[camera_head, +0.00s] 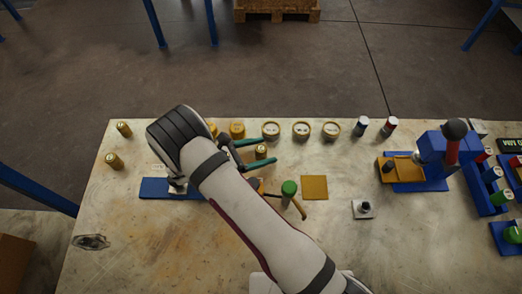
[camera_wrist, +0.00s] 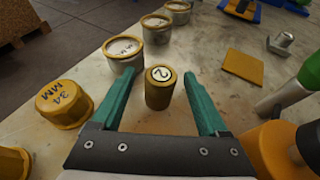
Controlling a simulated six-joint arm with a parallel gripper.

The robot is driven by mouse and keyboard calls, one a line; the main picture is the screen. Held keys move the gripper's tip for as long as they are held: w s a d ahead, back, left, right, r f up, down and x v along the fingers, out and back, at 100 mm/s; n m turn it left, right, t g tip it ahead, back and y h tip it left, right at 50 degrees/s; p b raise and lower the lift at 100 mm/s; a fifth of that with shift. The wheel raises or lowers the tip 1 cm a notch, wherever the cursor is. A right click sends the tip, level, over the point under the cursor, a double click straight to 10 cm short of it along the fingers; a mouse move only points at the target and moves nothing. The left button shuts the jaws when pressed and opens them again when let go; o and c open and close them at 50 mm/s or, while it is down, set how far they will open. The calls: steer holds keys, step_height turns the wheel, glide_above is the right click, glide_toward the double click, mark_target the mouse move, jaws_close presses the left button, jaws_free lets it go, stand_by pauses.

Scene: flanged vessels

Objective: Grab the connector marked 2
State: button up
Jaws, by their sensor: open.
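The connector marked 2 (camera_wrist: 160,92) is a small brass-yellow cylinder with a dark 2 on its pale round top. In the head view the connector (camera_head: 261,152) stands by the green fingers of my gripper (camera_head: 257,154). My arm hides part of the table behind the gripper there.
Several gold-rimmed vessels (camera_head: 271,130) stand in a row beyond the connector. A yellow cap marked 34 MM (camera_wrist: 64,103) is left of the fingers. A green-topped object (camera_head: 289,188) stands close right. A flat yellow square (camera_head: 314,187) lies beside it; bare table lies in front.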

jaws_close()
stand_by(0.3)
steer(key=shift+r, duration=0.1)
